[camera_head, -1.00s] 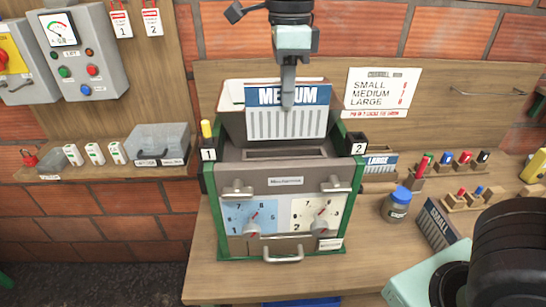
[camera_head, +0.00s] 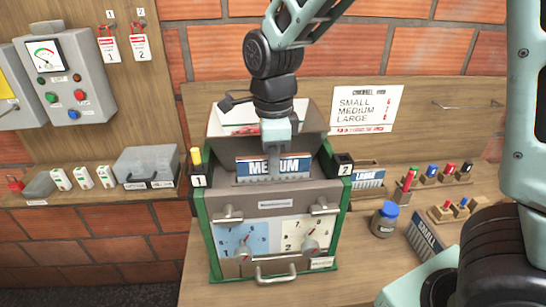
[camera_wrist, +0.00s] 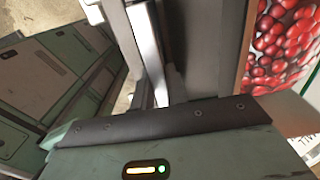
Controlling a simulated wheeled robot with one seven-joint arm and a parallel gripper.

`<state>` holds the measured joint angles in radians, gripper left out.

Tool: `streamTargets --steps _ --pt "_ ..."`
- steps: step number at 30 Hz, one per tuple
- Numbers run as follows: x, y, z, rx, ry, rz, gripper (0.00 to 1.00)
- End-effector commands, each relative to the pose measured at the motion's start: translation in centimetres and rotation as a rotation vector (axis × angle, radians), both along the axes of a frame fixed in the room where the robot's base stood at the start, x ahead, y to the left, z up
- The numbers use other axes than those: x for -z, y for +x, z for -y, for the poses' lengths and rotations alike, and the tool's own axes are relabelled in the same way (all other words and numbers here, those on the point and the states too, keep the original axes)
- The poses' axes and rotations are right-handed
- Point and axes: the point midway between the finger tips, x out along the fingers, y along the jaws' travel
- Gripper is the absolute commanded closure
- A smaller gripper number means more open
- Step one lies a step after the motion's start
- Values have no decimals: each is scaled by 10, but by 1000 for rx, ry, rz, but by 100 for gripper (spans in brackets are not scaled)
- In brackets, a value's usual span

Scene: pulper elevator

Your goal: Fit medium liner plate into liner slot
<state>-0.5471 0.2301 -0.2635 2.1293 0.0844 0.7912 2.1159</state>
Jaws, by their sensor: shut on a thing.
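The medium liner plate (camera_head: 292,164), with a blue MEDIUM label above white ribs, stands upright at the top of the grey and green machine (camera_head: 262,204). Only its label and a short strip of ribs show; its lower part is hidden in the liner slot (camera_head: 244,183). I cannot tell whether it is fully seated. My gripper (camera_head: 275,175) points down and is shut on the plate's middle, covering part of the label. In the wrist view, metal finger parts (camera_wrist: 150,60) show, but the plate is not clear.
The open hopper lid (camera_head: 312,118) stands behind the plate. Posts marked 1 (camera_head: 198,170) and 2 (camera_head: 343,164) flank it. The LARGE plate (camera_head: 368,178), a blue-capped jar (camera_head: 384,219) and the SMALL plate (camera_head: 425,235) lie right.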

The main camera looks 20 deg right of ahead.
Motion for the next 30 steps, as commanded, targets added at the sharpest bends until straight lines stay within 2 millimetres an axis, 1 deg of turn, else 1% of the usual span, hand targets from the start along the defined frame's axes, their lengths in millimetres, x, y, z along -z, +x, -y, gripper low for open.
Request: streamTargets --steps 5,6,8,16,20,23,30 --pt "2 0 0 0 0 1 100" --pt "3 0 0 0 0 0 80" --pt "2 0 0 0 0 0 64" --pt "2 0 0 0 0 0 64" --pt "-5 1 0 -1 2 2 64" --pt "-19 2 -1 -2 3 6 64" --pt "-69 2 0 -1 2 6 64"
